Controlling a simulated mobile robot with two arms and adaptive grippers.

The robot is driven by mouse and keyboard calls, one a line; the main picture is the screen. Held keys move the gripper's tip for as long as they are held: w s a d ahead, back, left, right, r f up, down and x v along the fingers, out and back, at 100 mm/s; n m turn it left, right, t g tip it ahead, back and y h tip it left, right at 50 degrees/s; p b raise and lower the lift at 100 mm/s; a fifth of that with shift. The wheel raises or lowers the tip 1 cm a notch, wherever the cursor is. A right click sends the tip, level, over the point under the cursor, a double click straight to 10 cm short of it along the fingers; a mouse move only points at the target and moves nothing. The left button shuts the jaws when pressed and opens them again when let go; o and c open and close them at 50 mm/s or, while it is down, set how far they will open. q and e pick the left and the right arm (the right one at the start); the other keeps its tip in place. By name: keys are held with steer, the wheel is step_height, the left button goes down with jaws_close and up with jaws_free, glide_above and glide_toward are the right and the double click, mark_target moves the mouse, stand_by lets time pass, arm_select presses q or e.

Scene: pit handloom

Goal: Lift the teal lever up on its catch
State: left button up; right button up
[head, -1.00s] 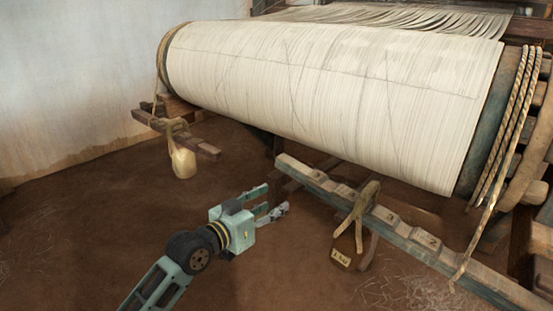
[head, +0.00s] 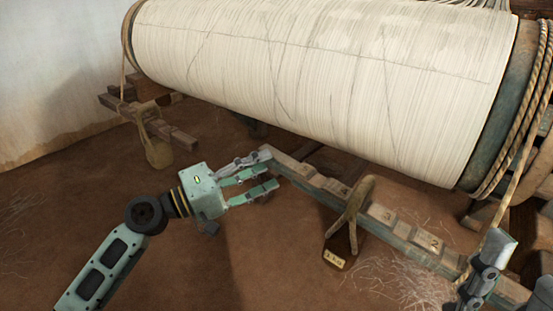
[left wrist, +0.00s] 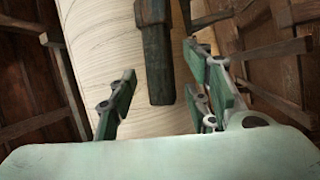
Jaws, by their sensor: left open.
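The lever (head: 405,232) is a long notched wooden beam with worn teal paint on its side and numbers along its top. It runs below the cloth roll from its free left end towards the lower right. My left gripper (head: 268,172) is open beside that left end. In the left wrist view, the dark end of the lever (left wrist: 160,75) shows between the spread fingers (left wrist: 160,100). I cannot tell whether they touch it. My right gripper (head: 490,262) is at the lower right in front of the lever; its jaw state is unclear. I cannot make out the catch.
A tagged weight (head: 335,260) hangs from a strap (head: 352,212) over the lever. The big warp roll (head: 320,80) lies above, with ropes (head: 525,110) at its right end. A second weight (head: 157,150) hangs from a beam at left. The earth floor in front is open.

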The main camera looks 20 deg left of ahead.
mark_target(270, 164)
arm_select(q)
steer(key=x, duration=0.4)
steer(key=shift+w+d, duration=0.3)
jaws_close()
stand_by(0.4)
